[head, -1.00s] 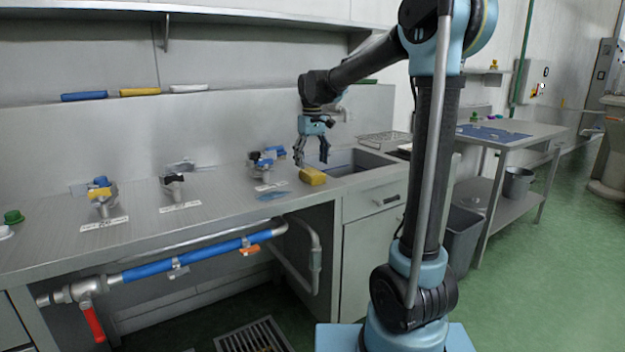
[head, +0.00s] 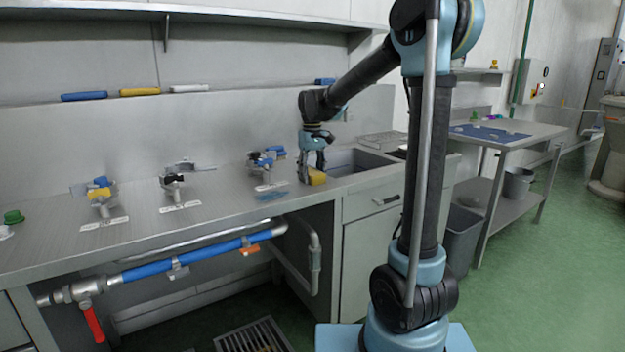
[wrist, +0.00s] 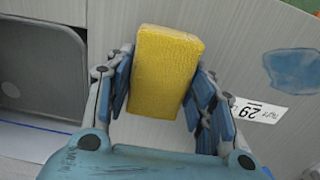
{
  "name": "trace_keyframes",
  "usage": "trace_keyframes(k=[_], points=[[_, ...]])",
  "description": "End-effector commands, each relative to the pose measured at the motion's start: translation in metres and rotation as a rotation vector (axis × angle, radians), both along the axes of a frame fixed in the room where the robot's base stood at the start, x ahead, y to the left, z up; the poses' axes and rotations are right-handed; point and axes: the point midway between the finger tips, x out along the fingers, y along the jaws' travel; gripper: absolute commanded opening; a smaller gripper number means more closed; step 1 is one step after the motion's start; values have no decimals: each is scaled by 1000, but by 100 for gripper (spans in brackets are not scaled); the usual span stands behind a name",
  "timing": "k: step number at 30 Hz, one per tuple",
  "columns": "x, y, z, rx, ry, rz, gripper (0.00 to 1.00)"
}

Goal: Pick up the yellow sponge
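The yellow sponge (head: 317,178) lies on the steel counter near the front edge, just left of the sink. In the wrist view the sponge (wrist: 163,72) is a yellow block, slightly tilted in the picture, between my two fingers. My gripper (head: 312,177) points down over it, with a finger on either side. In the wrist view the blue finger pads of my gripper (wrist: 160,92) lie very close to both sides of the sponge. I cannot tell whether they press on it. The sponge's underside is hidden.
The sink (head: 352,161) is right of the sponge. A valve fitting with blue parts (head: 263,165) stands behind left. A flat blue piece (head: 271,196) and a label (wrist: 262,110) lie beside the sponge. The counter front has a blue pipe (head: 215,254).

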Motion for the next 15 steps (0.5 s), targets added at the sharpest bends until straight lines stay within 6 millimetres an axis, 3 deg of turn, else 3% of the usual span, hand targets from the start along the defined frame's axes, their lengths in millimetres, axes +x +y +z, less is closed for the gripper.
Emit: trace_keyframes(k=[10, 15], points=[[0, 0, 3, 0, 0, 0, 33], [0, 0, 23, 0, 0, 0, 33]])
